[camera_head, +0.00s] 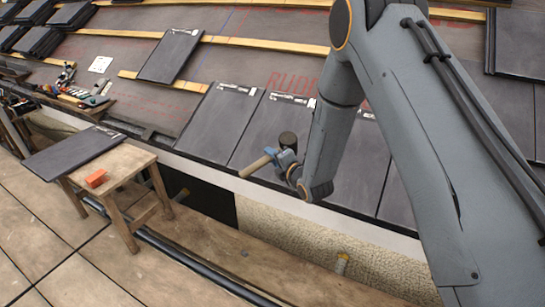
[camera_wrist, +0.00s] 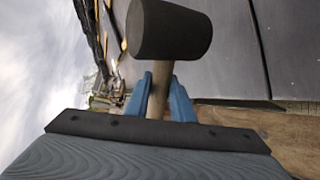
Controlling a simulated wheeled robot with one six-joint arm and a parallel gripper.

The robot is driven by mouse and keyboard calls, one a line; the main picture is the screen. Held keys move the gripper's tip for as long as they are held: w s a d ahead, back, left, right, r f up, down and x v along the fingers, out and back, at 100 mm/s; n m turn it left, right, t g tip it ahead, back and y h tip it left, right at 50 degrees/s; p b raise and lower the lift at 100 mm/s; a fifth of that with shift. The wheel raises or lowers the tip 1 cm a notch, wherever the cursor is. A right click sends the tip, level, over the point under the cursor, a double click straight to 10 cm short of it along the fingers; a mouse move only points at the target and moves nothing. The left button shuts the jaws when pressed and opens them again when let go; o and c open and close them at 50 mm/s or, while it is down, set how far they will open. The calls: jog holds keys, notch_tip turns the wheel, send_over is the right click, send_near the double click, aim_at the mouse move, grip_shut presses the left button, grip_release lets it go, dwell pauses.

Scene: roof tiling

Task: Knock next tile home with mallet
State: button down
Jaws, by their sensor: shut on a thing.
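My gripper (camera_head: 285,160) is shut on the wooden handle of the mallet (camera_head: 288,140). In the head view the mallet's dark head is raised at the upper end and the pale handle end points down to the left. In the wrist view the black mallet head (camera_wrist: 170,30) stands just beyond the blue fingers (camera_wrist: 163,98). The mallet is over the bottom row of dark tiles; whether it touches a tile, I cannot tell. One tile (camera_head: 218,112) is the leftmost of that row. Another tile (camera_head: 170,55) lies higher up across the battens. My arm hides part of the row.
A wooden stool (camera_head: 137,158) at left bears a dark tile (camera_head: 75,150) and an orange block (camera_head: 97,178). Tools (camera_head: 80,92) lie at the roof's left edge. Stacked tiles (camera_head: 38,40) stand at upper left. Wooden battens (camera_head: 265,43) cross the bare underlay. Scaffold boards run below.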

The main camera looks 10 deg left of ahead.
jog(key=shift+w, duration=0.1)
jog(key=w+f+b, duration=0.1)
jog(key=f, duration=0.1)
jog(key=w+f+b, duration=0.1)
jog(key=f+b, duration=0.1)
jog(key=w+d+f+b, duration=0.1)
jog(key=f+b, duration=0.1)
jog(key=shift+w+d+f, duration=0.1)
jog(key=shift+w+f, duration=0.1)
jog(key=shift+r, duration=0.15)
jog(key=shift+d, duration=0.2)
jog(key=shift+s+r, duration=0.1)
jog(key=shift+r, duration=0.05)
jog(key=shift+s+a+r+p, duration=0.1)
jog(key=shift+s+r+p, duration=0.15)
jog(key=shift+r+p, duration=0.4)
jog(key=shift+s+a+r+p, duration=0.3)
jog(key=shift+s+r+p, duration=0.35)
jog(key=shift+r+p, duration=0.4)
jog(key=shift+s+a+r+p, duration=0.3)
jog(key=shift+s+r+p, duration=0.3)
jog(key=shift+r+p, duration=0.4)
jog(key=shift+s+a+r+p, duration=0.3)
jog(key=shift+s+r+p, duration=0.45)
jog(key=shift+r, duration=0.45)
jog(key=shift+w, duration=0.15)
